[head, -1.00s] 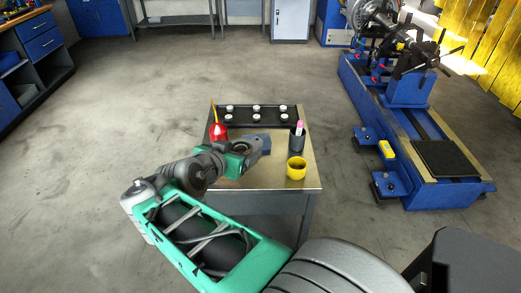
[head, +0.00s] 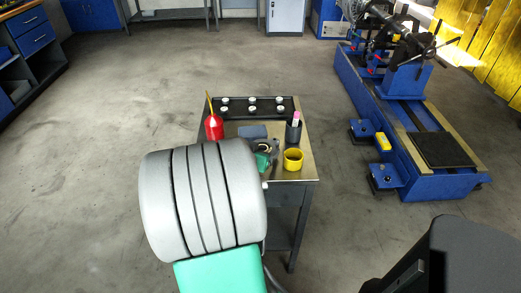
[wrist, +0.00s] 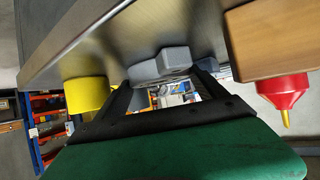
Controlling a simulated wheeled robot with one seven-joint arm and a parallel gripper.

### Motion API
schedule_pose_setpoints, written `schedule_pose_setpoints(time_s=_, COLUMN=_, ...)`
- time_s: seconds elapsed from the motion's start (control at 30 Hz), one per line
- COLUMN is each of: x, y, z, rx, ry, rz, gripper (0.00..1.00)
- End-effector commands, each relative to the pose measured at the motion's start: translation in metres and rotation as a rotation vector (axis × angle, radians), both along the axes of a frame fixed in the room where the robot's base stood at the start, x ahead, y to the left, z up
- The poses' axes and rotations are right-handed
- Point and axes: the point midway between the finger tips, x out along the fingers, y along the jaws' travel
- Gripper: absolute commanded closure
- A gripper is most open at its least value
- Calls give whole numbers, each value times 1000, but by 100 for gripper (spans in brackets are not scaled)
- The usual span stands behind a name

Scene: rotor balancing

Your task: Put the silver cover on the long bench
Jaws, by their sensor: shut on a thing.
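A blue-grey piece (head: 252,132) is at the middle of the small metal-topped table (head: 310,163). It also shows at the fingertips in the wrist view (wrist: 160,64). I cannot tell whether it is the silver cover; no other clear cover shows. My gripper (wrist: 166,88) is shut on this piece, low over the table top. In the head view my arm hides most of the gripper and the table's near left part. A long grey bench (head: 170,16) stands at the back, and a workbench with blue drawers (head: 33,36) at the left.
A red bottle (head: 214,127), a black cup with a pink-tipped item (head: 293,131), a yellow cup (head: 293,160) and a black tray of white pieces (head: 240,113) crowd the table. A wooden block (wrist: 270,38) shows beside it. A blue machine (head: 440,188) stands right. Left floor is clear.

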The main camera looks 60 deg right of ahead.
Motion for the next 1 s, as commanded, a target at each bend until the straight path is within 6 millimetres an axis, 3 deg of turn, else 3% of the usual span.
schedule_pose_setpoints(time_s=0.27, x=1, y=-1, z=0, rx=-7, ry=-3, rz=0, gripper=85)
schedule_pose_setpoints(time_s=0.3, x=0, y=0, z=-1, rx=-2, ry=-1, rz=0, gripper=18)
schedule_pose_setpoints(time_s=0.4, x=0, y=0, z=-1, rx=-2, ry=0, rz=0, gripper=10)
schedule_pose_setpoints(time_s=0.73, x=1, y=2, z=5, rx=-3, ry=-1, rz=1, gripper=10)
schedule_pose_setpoints(time_s=0.87, x=0, y=24, z=17, rx=-6, ry=-2, rz=6, gripper=10)
schedule_pose_setpoints(time_s=1.0, x=-1, y=58, z=36, rx=-6, ry=-4, rz=8, gripper=10)
